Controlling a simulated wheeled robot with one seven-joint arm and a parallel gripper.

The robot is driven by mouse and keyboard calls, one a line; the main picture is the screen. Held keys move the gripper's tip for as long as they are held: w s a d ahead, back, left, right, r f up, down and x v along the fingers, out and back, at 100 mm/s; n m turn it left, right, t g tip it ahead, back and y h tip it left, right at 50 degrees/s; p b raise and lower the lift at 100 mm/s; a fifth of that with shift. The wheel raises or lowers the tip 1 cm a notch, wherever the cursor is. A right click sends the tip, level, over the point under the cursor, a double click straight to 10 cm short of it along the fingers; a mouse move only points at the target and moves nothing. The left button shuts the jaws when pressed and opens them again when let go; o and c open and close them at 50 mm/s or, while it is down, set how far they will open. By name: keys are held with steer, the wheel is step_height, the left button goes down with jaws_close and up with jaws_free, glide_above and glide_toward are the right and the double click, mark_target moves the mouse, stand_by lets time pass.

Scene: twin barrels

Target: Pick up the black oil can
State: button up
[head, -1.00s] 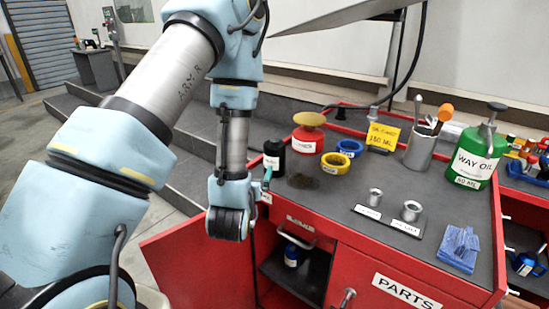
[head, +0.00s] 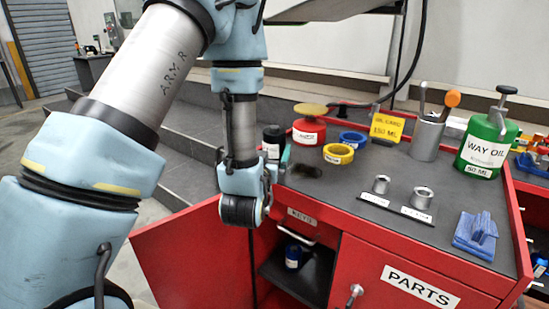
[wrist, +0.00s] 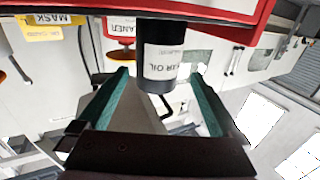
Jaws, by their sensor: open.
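The black oil can (head: 271,137) stands upright at the left back edge of the red cabinet's dark top. Its lower part is partly hidden by my gripper in the head view. In the wrist view the can (wrist: 165,32) appears upside down, with a white label ending in "OIL". My gripper (wrist: 160,79) is open, with one green-lined finger on each side of the can's line. The can shows at the fingertips, with a gap on both sides. In the head view one finger of my gripper (head: 284,158) shows just in front of the can.
A yellow sign (head: 387,125), tool cup (head: 427,138) and green WAY OIL can (head: 487,147) stand farther right. The open red door (head: 195,255) is below my gripper.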

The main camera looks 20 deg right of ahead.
mark_target(272, 145)
steer(key=shift+w+d, duration=0.15)
steer(key=shift+w, duration=0.05)
steer(key=p+x, duration=0.2)
steer(key=x, duration=0.2)
steer(key=shift+w+d+r, duration=0.1)
steer(key=shift+d+r, duration=0.1)
steer(key=shift+w+d+f, duration=0.1)
steer(key=shift+w+d, duration=0.1)
steer(key=shift+w, duration=0.05)
jaws_close()
stand_by(0.5)
